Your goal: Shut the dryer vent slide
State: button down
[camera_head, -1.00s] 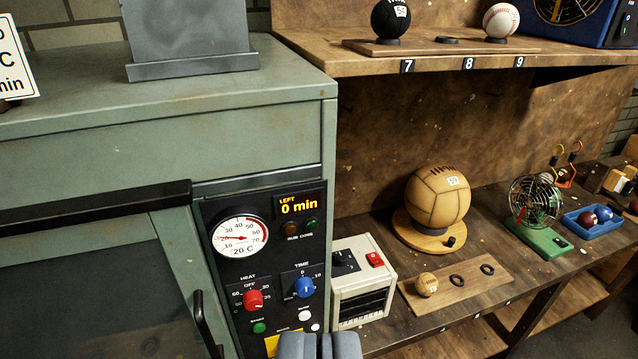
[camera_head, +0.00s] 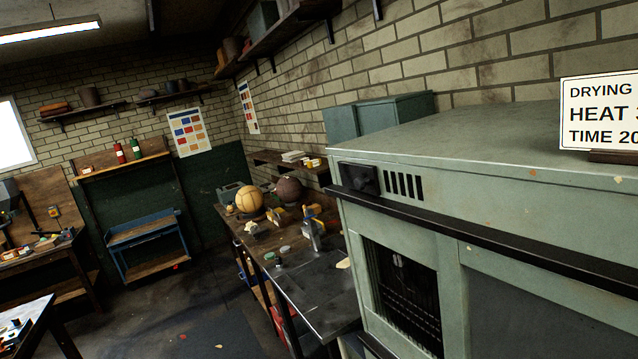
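The green dryer (camera_head: 560,215) fills the right of the view, with a black bar running along its front below the top edge. The vent slide, a dark plate (camera_head: 357,178), sits at the upper left of the dryer front. Right beside it, several dark vertical vent slots (camera_head: 405,186) show uncovered. Below the bar is a dark barred opening (camera_head: 402,295) with two small pale marks in it. My gripper is not in view.
A sign (camera_head: 600,112) about drying heat and time stands on the dryer top. Left of the dryer is a workbench (camera_head: 318,290) with a tan ball (camera_head: 249,198) and a dark brown ball (camera_head: 289,190). Open floor (camera_head: 190,310) lies further left.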

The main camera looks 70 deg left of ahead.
aim_at(352, 179)
jog(key=u, duration=1.55)
